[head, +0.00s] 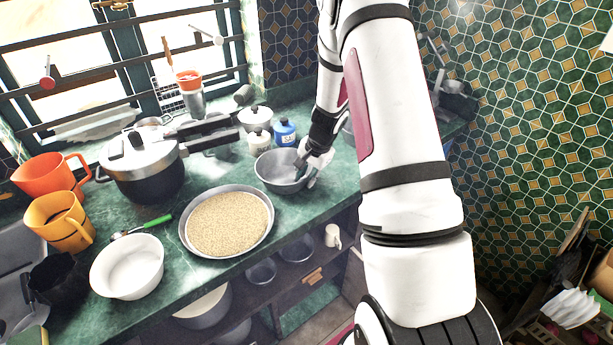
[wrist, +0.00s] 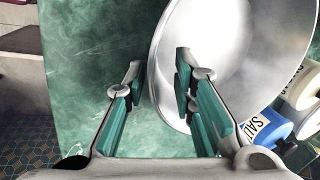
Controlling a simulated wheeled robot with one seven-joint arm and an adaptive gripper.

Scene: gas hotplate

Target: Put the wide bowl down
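The wide bowl, a shiny metal bowl (head: 277,174), stands upright on the green counter by its front edge, right of a pan of grain. In the wrist view the bowl (wrist: 235,55) fills the upper right. My gripper (head: 309,165) is at the bowl's right side. In the wrist view its fingers (wrist: 158,80) are apart, with the near rim between them: one finger outside the bowl, the other over its inside. A gap shows between the fingers and the bowl wall. The bowl's underside is hidden.
The green counter (head: 168,235) is crowded. A wide pan of grain (head: 227,222) and a white bowl (head: 128,267) are to the left. A blue salt jar (head: 285,133), a white jar (head: 259,141) and a pressure cooker (head: 145,180) stand behind. Bare counter shows beside the bowl in the wrist view.

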